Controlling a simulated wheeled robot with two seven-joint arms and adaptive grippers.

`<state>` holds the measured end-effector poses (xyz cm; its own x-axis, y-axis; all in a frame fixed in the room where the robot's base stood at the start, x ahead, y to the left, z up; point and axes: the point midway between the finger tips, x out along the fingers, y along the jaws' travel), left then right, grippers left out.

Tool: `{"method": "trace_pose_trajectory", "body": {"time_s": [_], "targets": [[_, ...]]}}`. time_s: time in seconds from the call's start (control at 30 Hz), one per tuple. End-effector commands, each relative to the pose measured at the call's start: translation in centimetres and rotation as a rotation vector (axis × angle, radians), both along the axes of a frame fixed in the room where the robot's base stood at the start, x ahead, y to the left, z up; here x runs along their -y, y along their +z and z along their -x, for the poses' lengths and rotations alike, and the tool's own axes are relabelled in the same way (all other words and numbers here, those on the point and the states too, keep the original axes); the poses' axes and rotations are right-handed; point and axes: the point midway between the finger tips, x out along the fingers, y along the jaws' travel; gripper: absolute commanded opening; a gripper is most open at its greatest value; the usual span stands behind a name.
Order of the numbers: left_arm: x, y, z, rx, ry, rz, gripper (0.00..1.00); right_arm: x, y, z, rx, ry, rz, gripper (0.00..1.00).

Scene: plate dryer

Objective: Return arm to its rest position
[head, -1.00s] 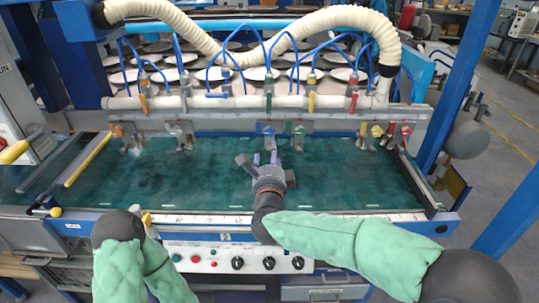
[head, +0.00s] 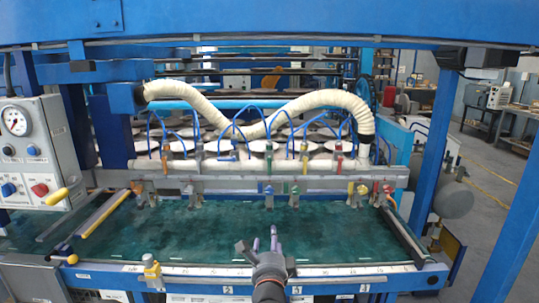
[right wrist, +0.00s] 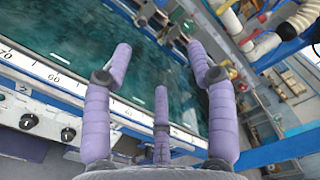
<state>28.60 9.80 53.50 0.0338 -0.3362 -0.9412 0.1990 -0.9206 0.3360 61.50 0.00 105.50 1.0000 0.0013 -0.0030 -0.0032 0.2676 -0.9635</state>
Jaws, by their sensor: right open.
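My right gripper (head: 264,242) shows at the bottom middle of the head view, over the front edge of the green bed (head: 180,230) of the plate dryer. Its purple fingers point away from me toward the row of valves. In the right wrist view the purple fingers (right wrist: 160,75) are spread apart with nothing between them. They are above the bed and its numbered front rail (right wrist: 55,75). My left gripper is not in view.
A row of coloured valves on a pipe (head: 270,163) spans the back of the bed, with a cream hose (head: 270,130) above it. A control box with a gauge (head: 35,150) stands at the left. A blue post (head: 435,150) rises at the right. The bed surface is clear.

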Motion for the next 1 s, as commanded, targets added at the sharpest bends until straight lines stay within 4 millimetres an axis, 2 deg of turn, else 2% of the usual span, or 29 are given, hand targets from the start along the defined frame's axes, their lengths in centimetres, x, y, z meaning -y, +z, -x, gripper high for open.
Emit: {"method": "trace_pose_trajectory", "body": {"time_s": [0.37, 0.57, 0.67, 0.77, 0.8, 0.87, 1.0], "targets": [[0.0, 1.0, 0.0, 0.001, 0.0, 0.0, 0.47, 1.2, -7.3, -0.9, -0.144, 0.06, 0.229, 0.58], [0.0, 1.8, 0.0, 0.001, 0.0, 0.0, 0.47, 2.5, -13.3, -0.6, -0.266, 0.132, 0.402, 0.58], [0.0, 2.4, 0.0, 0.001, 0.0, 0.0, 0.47, 3.5, -17.5, 0.2, -0.351, 0.193, 0.512, 0.58], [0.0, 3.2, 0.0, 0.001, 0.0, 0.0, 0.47, 4.9, -22.9, 2.1, -0.464, 0.288, 0.643, 0.58], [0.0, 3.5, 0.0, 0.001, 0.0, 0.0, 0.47, 5.5, -25.3, 3.2, -0.511, 0.336, 0.696, 0.58], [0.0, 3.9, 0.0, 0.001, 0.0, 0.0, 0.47, 6.4, -28.5, 5.2, -0.58, 0.417, 0.77, 0.58], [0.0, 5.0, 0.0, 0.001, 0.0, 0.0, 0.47, 8.2, -35.3, 11.1, -0.724, 0.632, 0.907, 0.58]]}}
